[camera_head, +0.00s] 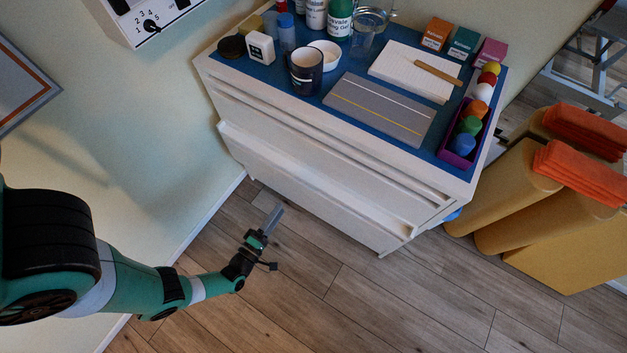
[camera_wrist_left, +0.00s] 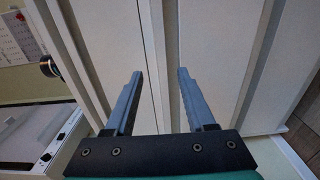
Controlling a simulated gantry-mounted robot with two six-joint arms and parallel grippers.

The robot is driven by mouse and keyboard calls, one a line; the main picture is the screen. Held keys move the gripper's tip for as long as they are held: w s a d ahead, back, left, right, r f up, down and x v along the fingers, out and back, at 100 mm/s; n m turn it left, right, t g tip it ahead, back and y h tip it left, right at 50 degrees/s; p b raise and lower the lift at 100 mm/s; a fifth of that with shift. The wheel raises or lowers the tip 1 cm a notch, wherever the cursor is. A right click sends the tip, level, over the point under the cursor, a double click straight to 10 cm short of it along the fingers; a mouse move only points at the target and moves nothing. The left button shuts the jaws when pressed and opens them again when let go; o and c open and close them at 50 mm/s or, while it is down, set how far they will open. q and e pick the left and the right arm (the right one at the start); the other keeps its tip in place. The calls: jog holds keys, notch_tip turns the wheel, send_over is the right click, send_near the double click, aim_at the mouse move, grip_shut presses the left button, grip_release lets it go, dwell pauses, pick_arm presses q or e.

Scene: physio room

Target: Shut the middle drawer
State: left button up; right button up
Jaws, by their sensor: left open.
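The white drawer cabinet (camera_head: 330,150) stands against the wall with a blue top. Its middle drawer (camera_head: 312,182) appears to stick out a little past the front above it, its lip running slantwise across the cabinet. My left gripper (camera_head: 267,222) is in front of and below the drawer lip, over the floor, apart from the cabinet in the head view. In the left wrist view its two grey fingers (camera_wrist_left: 160,100) are spread and empty, facing the white cabinet fronts (camera_wrist_left: 205,40) and their lips. My right gripper is out of view.
The cabinet top carries a dark mug (camera_head: 306,72), a grey board (camera_head: 380,108), a notepad (camera_head: 405,72) and a purple tray (camera_head: 445,156) of coloured balls. Yellow rolls (camera_head: 520,190) with orange towels stand right of the cabinet. The wooden floor (camera_head: 340,300) in front is clear.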

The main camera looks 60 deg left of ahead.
aim_at(303, 181)
pick_arm(q)
jog(key=x, duration=0.4)
jog(key=b+x, duration=0.1)
jog(key=x, duration=0.6)
jog(key=shift+w+d+b, duration=0.1)
jog(key=shift+w+b, duration=0.25)
jog(key=shift+w, duration=0.2)
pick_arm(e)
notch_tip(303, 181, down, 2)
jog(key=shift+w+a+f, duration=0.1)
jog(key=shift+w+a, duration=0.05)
